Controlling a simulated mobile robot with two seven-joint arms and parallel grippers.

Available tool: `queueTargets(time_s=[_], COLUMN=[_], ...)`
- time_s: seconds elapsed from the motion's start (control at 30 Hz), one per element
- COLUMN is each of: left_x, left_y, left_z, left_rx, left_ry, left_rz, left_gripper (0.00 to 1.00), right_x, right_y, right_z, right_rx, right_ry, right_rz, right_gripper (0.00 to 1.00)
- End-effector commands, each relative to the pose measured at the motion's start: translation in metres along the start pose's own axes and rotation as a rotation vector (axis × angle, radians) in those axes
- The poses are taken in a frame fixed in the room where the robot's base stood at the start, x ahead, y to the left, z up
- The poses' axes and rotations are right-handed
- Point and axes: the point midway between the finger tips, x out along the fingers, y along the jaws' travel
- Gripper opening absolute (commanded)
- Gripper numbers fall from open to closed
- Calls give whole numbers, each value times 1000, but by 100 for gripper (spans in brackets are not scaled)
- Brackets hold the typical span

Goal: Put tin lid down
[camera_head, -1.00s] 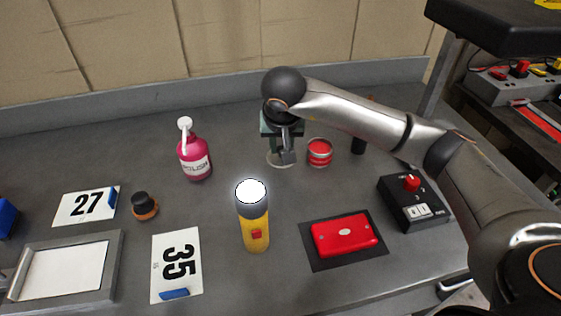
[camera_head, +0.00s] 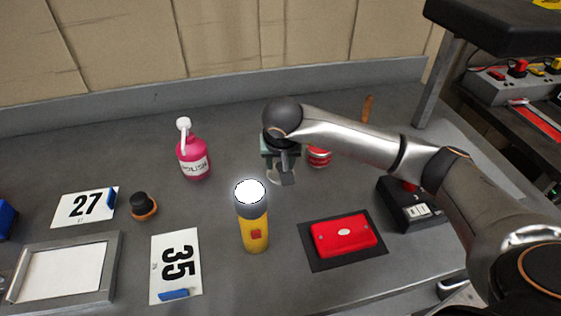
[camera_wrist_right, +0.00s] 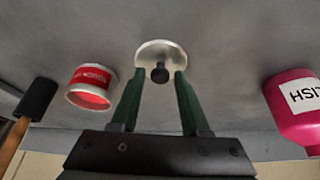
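The tin lid, a pale metal disc with a dark knob, shows in the right wrist view (camera_wrist_right: 160,52) just past my fingertips. In the head view the lid (camera_head: 274,179) is partly hidden by my gripper and appears to lie on the bench. My right gripper (camera_head: 284,178) is over it, fingers pointing down. In the wrist view its green fingers (camera_wrist_right: 159,80) are apart, one on each side of the knob, with gaps. The red tin (camera_head: 320,158) stands just right of the gripper, partly covered by my arm; its open top shows in the wrist view (camera_wrist_right: 90,90). My left gripper is out of view.
A pink polish bottle (camera_head: 194,160) stands left of the gripper and a yellow flashlight (camera_head: 254,234) nearer. A red case (camera_head: 344,236) lies on a dark mat. A black switch box (camera_head: 408,211) sits under my right arm. Bench between bottle and flashlight is clear.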

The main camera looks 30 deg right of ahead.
Motion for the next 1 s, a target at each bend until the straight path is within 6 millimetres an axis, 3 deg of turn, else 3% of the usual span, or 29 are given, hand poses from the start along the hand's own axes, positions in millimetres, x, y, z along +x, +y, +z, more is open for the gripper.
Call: queueTargets(time_s=[0.1,0.47,0.8,1.0], left_x=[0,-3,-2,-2], left_y=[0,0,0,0], left_z=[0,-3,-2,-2], left_rx=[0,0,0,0], left_ry=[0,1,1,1], left_rz=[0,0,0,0], left_gripper=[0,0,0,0], right_x=[0,-9,-79,-111], right_y=[0,0,-1,-1], right_z=[0,-2,-3,-2], right_rx=[0,0,0,0], right_ry=[0,2,5,2], right_rz=[0,-2,-4,-3], right_gripper=[58,58,58,58])
